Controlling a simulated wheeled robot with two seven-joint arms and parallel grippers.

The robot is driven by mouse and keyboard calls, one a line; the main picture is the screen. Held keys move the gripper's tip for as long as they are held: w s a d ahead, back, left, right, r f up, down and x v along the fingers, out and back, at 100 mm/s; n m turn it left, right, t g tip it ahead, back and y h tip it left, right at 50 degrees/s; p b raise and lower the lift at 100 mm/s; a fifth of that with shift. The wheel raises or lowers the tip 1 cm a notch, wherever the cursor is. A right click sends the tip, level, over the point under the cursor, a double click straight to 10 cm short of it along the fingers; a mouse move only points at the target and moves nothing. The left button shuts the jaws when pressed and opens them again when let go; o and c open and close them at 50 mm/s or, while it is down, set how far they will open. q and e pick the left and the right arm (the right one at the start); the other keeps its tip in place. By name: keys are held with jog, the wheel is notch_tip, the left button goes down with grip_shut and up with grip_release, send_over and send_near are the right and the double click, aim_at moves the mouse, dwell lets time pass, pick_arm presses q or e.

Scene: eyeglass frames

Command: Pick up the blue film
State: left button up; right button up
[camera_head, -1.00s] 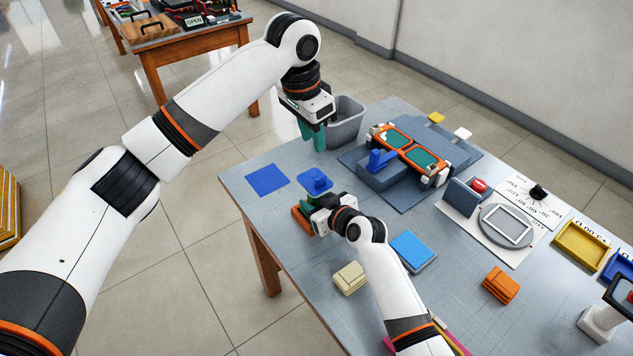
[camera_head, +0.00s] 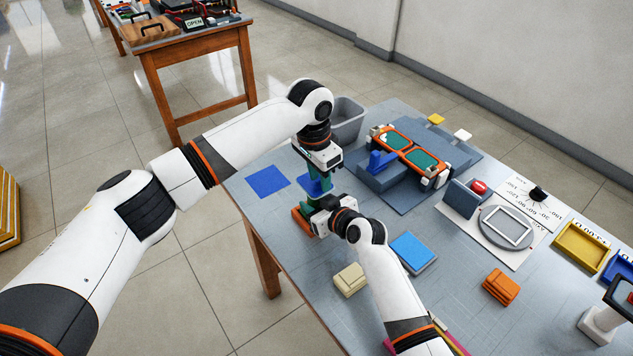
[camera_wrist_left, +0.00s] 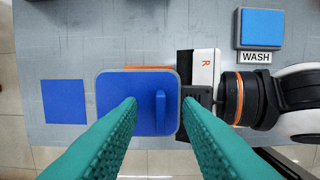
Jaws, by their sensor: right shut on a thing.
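The blue film (camera_head: 311,187) is a rounded blue square with a small upright tab on its top. In the left wrist view the film (camera_wrist_left: 112,92) lies flat below my fingers, its tab midway between them. My left gripper (camera_wrist_left: 159,103) is open, with green fingertips on either side of the tab and a gap to each. In the head view the left gripper (camera_head: 318,177) hides part of the film. My right gripper (camera_head: 313,220) is shut beside and below the film; the thing in its jaws is mostly hidden. An orange piece (camera_head: 301,221) shows under the film.
A flat blue square (camera_head: 267,181) lies on the table to the left. A grey bin (camera_head: 347,117) stands behind my left gripper. A blue WASH pad (camera_head: 412,250) and beige blocks (camera_head: 351,279) lie in front.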

pick_arm(q)
jog(key=shift+f, duration=0.25)
grip_shut()
jog(key=shift+r, duration=0.1)
notch_tip(320, 180, up, 10)
dwell(0.6)
pick_arm(e)
jog(key=o, duration=1.1)
jog(key=shift+o, duration=0.2)
jog(key=shift+s, duration=0.1)
